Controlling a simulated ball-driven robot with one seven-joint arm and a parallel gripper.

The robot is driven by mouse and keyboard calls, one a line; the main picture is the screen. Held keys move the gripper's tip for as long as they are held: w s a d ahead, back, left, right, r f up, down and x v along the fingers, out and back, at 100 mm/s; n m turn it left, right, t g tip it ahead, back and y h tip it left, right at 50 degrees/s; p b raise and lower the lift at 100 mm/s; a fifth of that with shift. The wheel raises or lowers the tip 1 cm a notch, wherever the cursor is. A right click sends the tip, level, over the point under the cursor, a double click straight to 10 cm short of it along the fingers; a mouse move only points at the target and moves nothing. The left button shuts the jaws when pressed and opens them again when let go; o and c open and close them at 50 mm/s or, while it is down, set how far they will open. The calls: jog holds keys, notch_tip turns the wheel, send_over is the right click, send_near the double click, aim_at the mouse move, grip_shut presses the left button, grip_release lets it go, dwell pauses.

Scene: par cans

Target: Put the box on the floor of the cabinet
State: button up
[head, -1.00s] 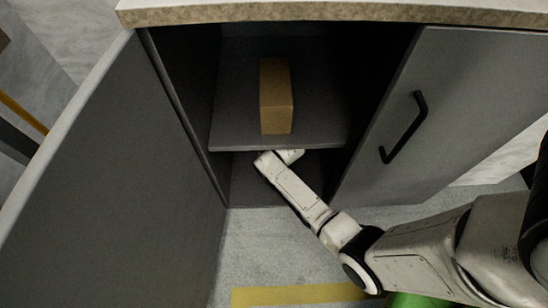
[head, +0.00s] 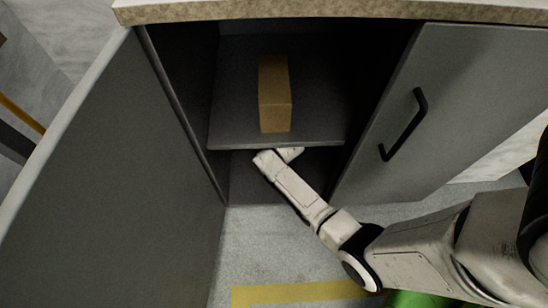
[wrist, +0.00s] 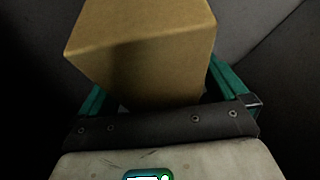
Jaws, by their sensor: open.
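A brown box (head: 275,95) stands on the shelf (head: 275,142) inside the open cabinet in the head view. My arm reaches in below this shelf, and its end is hidden under the shelf's front edge. In the wrist view a brown box (wrist: 145,50) is between the green fingers of my gripper (wrist: 155,82), which is open. As my gripper is under the shelf, this seems to be a second box in the lower compartment. Its base is hidden, so I cannot tell whether it touches the cabinet floor (head: 248,185).
The left cabinet door (head: 120,170) stands wide open towards me. The right door (head: 440,110), with a black handle (head: 405,125), borders the opening on the right. The stone-coloured countertop (head: 330,10) is above. Floor in front is clear, with a yellow stripe (head: 300,292).

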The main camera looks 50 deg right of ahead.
jog(key=shift+s+r+p, duration=0.15)
jog(key=shift+r+p, duration=0.2)
jog(key=shift+r, duration=0.15)
jog(key=s+a+p, duration=0.2)
jog(key=s, duration=0.1)
jog(key=s+a+p, duration=0.1)
jog(key=s+a, duration=0.1)
jog(key=s, duration=0.2)
jog(key=s+a+p, duration=0.2)
jog(key=s, duration=0.1)
jog(key=shift+s+r+p, duration=0.1)
jog(key=shift+s+p, duration=0.1)
jog(key=shift+p, duration=0.1)
jog(key=s+a+r+n+g, duration=0.1)
jog(key=s+a+r+n, duration=0.1)
jog(key=r, duration=0.5)
jog(key=s+a+r+n+g+y, duration=0.1)
jog(key=s+a+r, duration=0.1)
jog(key=s+r, duration=0.2)
jog(key=s+a+r+n+g+y, duration=0.1)
jog(key=s+a+r+n, duration=0.1)
jog(key=r, duration=0.8)
jog(key=shift+s+a+r+n, duration=0.25)
jog(key=shift+s+r+n, duration=0.1)
jog(key=shift+s, duration=0.2)
jog(key=shift+c, duration=0.5)
